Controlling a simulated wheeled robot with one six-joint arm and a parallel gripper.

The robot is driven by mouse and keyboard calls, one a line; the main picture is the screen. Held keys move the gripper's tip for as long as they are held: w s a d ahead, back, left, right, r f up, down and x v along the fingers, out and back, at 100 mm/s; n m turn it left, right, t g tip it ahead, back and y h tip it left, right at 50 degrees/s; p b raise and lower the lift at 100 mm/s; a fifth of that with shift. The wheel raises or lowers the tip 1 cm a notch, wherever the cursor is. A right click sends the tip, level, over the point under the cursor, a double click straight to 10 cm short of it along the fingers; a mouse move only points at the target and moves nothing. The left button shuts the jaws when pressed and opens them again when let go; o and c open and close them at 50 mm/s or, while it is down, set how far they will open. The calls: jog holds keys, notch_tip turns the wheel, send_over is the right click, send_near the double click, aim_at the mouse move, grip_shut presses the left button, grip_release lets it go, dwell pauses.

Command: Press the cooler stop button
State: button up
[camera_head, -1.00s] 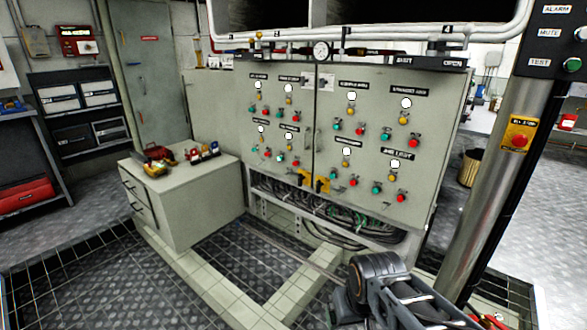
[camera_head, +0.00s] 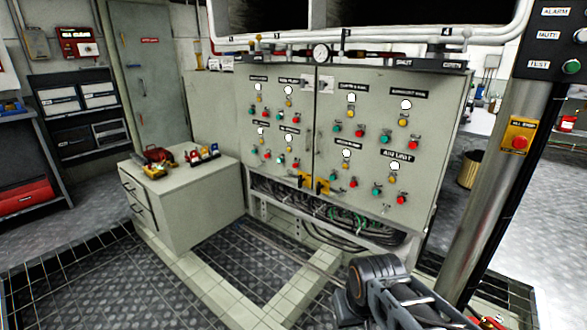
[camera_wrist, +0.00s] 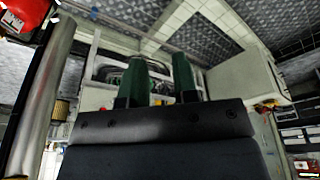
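The grey control cabinet (camera_head: 330,110) stands ahead with several groups of lamps and buttons on its two doors. Each group has a white lamp, a yellow one, a green button and a red button under a black label. The labels are too blurred for me to tell which group is the cooler. Red buttons on the right door include the upper-left one (camera_head: 360,132), upper-right one (camera_head: 413,144), lower-left one (camera_head: 353,182) and lower-right one (camera_head: 401,199). My gripper (camera_wrist: 160,80) shows two green fingers apart with nothing between them, away from the cabinet.
A low drawer cabinet (camera_head: 185,205) with padlocks and tools on top stands left of the control cabinet. A metal post (camera_head: 485,190) with a yellow box and red stop button (camera_head: 519,142) stands at right. A low tiled curb (camera_head: 285,290) runs across the floor in front.

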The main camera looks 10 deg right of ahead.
grip_shut()
dwell(0.8)
